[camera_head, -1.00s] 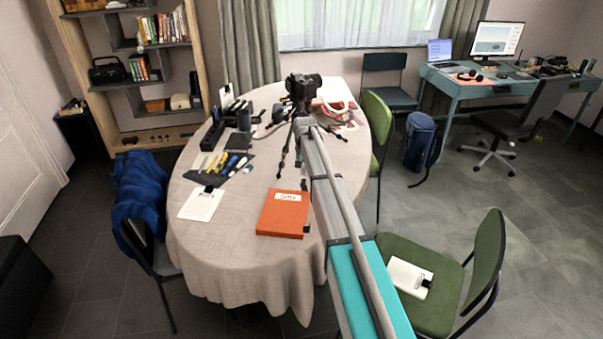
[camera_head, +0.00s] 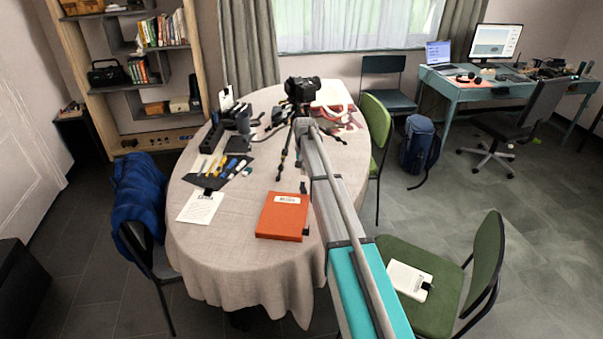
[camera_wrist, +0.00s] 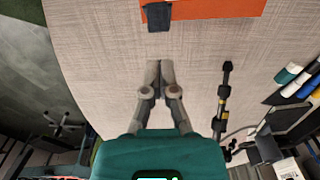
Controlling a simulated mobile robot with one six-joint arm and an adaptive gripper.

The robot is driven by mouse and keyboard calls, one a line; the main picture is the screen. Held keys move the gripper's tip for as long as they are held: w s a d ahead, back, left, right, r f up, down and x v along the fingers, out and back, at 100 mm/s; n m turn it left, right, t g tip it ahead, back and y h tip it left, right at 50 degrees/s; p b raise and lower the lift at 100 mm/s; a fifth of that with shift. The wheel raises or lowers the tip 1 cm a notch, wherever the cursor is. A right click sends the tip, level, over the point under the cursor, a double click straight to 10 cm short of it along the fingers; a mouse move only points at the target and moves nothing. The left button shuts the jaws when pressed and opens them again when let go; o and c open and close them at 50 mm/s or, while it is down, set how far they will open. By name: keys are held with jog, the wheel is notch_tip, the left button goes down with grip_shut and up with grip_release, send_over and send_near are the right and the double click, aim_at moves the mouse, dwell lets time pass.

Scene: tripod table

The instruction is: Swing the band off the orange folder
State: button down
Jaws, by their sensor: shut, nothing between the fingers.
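The orange folder (camera_head: 282,217) lies on the table with a white label on its cover. Its edge also shows at the top of the wrist view (camera_wrist: 215,10). A dark flat tab (camera_wrist: 158,17), which may be part of the band, overlaps that edge and hangs a little past it. No band across the rest of the cover can be made out. My gripper (camera_wrist: 160,66) is shut and empty over the tablecloth. Its fingertips point at the tab, with a gap between them in the picture. In the head view my arm hides much of the area beside the folder.
The oval table (camera_head: 215,255) has a camera on a tripod (camera_head: 303,90) at the back; a tripod leg (camera_wrist: 222,100) stands right of my gripper in the wrist view. A clipboard sheet (camera_head: 200,207) and several pens lie left. A green chair (camera_head: 420,300) stands right. Cloth in front is clear.

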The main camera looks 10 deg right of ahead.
jog(key=shift+w, duration=0.15)
dwell(0.3)
jog(key=shift+w+d, duration=0.3)
jog(key=shift+w, duration=0.25)
jog(key=shift+w+f, duration=0.1)
jog(key=shift+w, duration=0.1)
jog(key=shift+w+d+f, duration=0.1)
jog(key=shift+w+d, duration=0.2)
jog(key=shift+w, duration=0.2)
dwell(0.4)
jog(key=shift+w, duration=0.1)
jog(key=shift+w+d+f+b, duration=0.25)
jog(key=shift+w+b, duration=0.25)
jog(key=shift+w, duration=0.1)
jog(key=shift+w+f, duration=0.1)
dwell(0.4)
